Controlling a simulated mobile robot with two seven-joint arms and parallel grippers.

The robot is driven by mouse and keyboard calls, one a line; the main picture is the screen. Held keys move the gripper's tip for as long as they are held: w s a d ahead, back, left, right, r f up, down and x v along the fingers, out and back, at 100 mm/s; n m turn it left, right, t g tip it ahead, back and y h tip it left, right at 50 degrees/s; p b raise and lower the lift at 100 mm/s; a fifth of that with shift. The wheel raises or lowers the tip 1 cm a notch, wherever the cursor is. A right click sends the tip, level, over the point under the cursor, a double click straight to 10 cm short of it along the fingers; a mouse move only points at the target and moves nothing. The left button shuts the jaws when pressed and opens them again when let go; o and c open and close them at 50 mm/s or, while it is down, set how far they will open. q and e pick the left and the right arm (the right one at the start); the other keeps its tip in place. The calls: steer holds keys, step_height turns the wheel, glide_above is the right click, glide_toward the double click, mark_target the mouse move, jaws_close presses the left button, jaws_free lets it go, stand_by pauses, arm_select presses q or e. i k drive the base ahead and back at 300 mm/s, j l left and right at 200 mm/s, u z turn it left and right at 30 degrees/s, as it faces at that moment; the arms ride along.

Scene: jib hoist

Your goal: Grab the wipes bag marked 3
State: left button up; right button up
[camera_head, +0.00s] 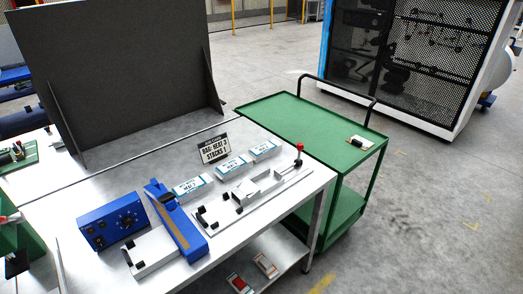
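Three white and blue packs, which look like the wipes bags, lie in a row on the steel table (312,187). One is the near-left pack (192,187), one the middle pack (233,166), one the far-right pack (264,150). Their printed marks are too small to tell which is marked 3. A small black and white sign (214,149) stands behind them and seems to read "BAG: HEAT 3 STACKS 1".
A blue control box (113,220) and a blue bar-shaped device (176,222) stand left of the packs. A pale fixture with a red knob (299,148) lies in front of them. A dark panel (120,70) rises behind. A green cart (290,117) stands right.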

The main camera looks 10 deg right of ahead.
mark_target(227, 171)
steer(key=i+l, duration=0.2)
steer(key=i+l+u, duration=0.1)
steer(key=l, duration=0.35)
steer(key=i+l+u, duration=0.1)
steer(key=i+l, duration=0.35)
steer(key=l, duration=0.25)
steer(key=i+l+u, duration=0.1)
steer(key=l, duration=0.25)
steer(key=i+l, duration=0.25)
steer(key=l+u, duration=0.05)
steer(key=l, duration=0.05)
